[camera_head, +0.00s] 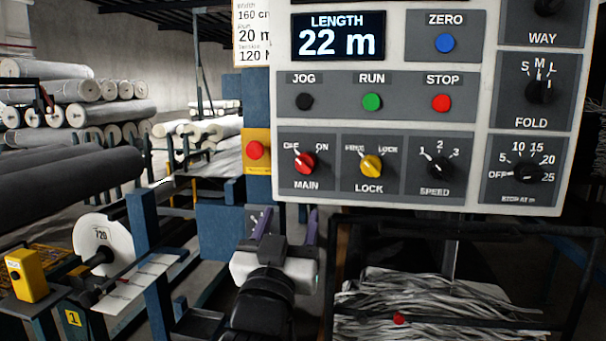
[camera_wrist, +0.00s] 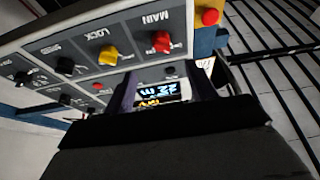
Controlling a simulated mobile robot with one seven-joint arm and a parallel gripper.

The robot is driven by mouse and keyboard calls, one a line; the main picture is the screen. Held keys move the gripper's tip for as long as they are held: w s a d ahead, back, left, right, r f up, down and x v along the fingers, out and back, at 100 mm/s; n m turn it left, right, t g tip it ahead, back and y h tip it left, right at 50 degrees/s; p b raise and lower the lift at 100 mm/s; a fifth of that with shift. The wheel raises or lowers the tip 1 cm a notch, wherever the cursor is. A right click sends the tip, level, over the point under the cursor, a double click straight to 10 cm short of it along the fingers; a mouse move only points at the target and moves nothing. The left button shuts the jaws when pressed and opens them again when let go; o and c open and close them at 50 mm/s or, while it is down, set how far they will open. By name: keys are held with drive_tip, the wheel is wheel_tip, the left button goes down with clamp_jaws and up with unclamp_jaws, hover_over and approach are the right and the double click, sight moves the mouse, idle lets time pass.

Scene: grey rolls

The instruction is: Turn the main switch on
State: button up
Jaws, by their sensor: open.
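The main switch is a red knob (camera_head: 305,163) at the lower left of the white control panel (camera_head: 390,204), between the OFF and ON labels. Its white pointer leans up and left toward OFF. In the wrist view the red knob (camera_wrist: 161,42) shows above the fingers, beside the yellow LOCK knob (camera_wrist: 108,57). My gripper (camera_head: 289,222) is open and empty, with purple fingers pointing up, just below the panel's lower edge under the main switch. It appears apart from the knob. Both fingers also show in the wrist view (camera_wrist: 168,88).
A red button on a yellow box (camera_head: 256,151) sits on the blue post left of the panel. The LOCK knob (camera_head: 371,167) is right of the main switch. A dark-framed bin of grey strips (camera_head: 440,305) stands below the panel. Grey rolls (camera_head: 70,185) lie at left.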

sight(304, 168)
drive_tip(key=p+x, duration=0.8)
drive_tip(key=x, duration=0.5)
drive_tip(key=shift+w+r, duration=0.15)
drive_tip(key=c, duration=1)
